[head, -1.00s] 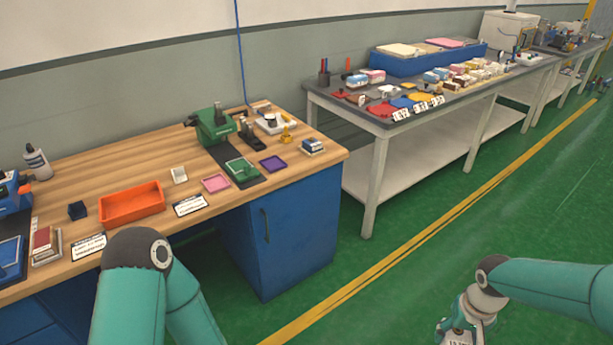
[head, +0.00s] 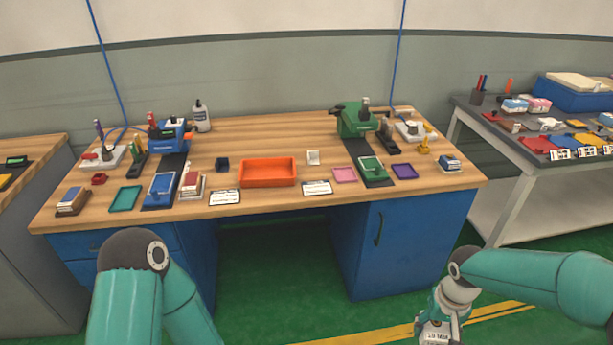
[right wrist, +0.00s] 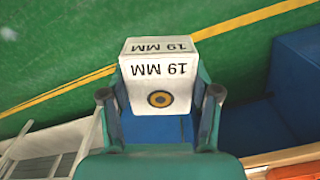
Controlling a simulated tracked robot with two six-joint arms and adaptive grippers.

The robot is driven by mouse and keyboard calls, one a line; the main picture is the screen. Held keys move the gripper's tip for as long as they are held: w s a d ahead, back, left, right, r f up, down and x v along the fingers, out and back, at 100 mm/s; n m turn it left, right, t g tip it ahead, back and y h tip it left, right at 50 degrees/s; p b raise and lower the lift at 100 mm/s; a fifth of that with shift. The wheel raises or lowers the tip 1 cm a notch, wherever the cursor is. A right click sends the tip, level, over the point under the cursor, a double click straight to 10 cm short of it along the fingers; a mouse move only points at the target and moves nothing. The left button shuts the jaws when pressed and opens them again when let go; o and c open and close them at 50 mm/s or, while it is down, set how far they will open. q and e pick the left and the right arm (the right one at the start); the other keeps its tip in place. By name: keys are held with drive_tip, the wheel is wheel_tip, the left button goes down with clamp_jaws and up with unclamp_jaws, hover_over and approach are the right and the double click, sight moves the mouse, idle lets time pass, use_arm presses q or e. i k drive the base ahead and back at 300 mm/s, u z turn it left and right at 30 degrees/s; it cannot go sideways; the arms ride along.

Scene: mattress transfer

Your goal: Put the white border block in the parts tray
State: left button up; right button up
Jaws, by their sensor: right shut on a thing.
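My right gripper (head: 440,325) hangs low at the lower right of the head view, over the floor and away from the bench. Part of that block (head: 434,337) shows at the bottom edge of the head view. An open orange tray (head: 268,173), seemingly the parts tray, stands empty mid-bench. My left arm is at the lower left; its gripper is out of view.
The wooden bench (head: 255,140) has blue cabinets below. A small white piece (head: 313,157) and a dark blue block (head: 222,164) flank the orange tray. A blue press (head: 170,138) and a green press (head: 358,120) stand farther out. A grey table (head: 500,130) is at right.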

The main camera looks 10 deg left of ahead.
sight(264, 176)
drive_tip(key=z, duration=0.25)
drive_tip(key=i, duration=0.15)
drive_tip(key=u, duration=1.5)
drive_tip(key=i, duration=0.85)
drive_tip(key=z, duration=0.05)
